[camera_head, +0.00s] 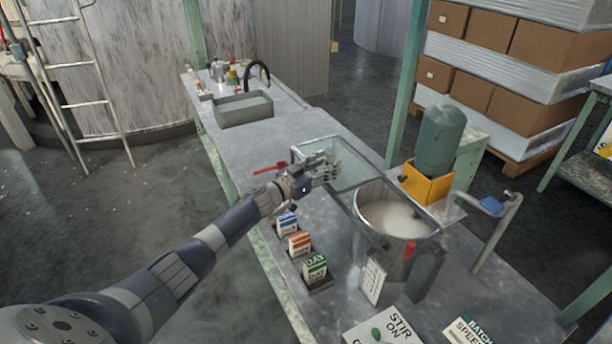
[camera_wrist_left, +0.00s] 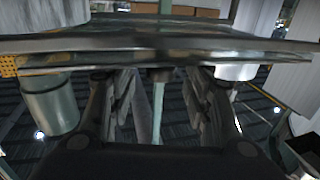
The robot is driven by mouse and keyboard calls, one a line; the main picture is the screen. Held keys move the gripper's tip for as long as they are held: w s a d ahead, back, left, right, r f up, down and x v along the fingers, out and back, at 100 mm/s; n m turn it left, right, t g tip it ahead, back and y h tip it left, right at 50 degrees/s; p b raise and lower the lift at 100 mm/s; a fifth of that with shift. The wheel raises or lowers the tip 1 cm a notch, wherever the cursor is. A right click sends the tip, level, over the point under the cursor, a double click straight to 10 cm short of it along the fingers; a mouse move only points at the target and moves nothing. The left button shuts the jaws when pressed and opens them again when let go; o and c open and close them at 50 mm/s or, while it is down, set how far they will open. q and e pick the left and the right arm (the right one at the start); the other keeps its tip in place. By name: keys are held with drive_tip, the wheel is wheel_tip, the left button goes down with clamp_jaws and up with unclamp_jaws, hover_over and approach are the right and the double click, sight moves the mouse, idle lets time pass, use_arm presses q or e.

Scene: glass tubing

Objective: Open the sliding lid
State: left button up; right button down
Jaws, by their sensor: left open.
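The sliding lid appears to be the clear glass panel (camera_head: 352,156) in a thin metal frame, at the middle of the bench in the head view. It lies beside and behind a round steel pot (camera_head: 374,236) with pale contents, whose top looks mostly uncovered. My left gripper (camera_head: 331,170) is at the panel's left part, with its fingers apart; I cannot tell whether they touch it. In the left wrist view a glossy flat edge (camera_wrist_left: 190,50) runs across above the open fingers (camera_wrist_left: 158,90). A short dark post shows between them. My right gripper is not in view.
The grey bench (camera_head: 262,150) holds a sink (camera_head: 243,110) at the back. A red-handled item (camera_head: 270,168) lies left of my gripper. Small cartons (camera_head: 314,266) stand at the near left edge. A green motor (camera_head: 440,138) on a yellow mount stands behind the pot.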

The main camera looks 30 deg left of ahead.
use_arm(q)
drive_tip(key=v, duration=1)
idle(0.3)
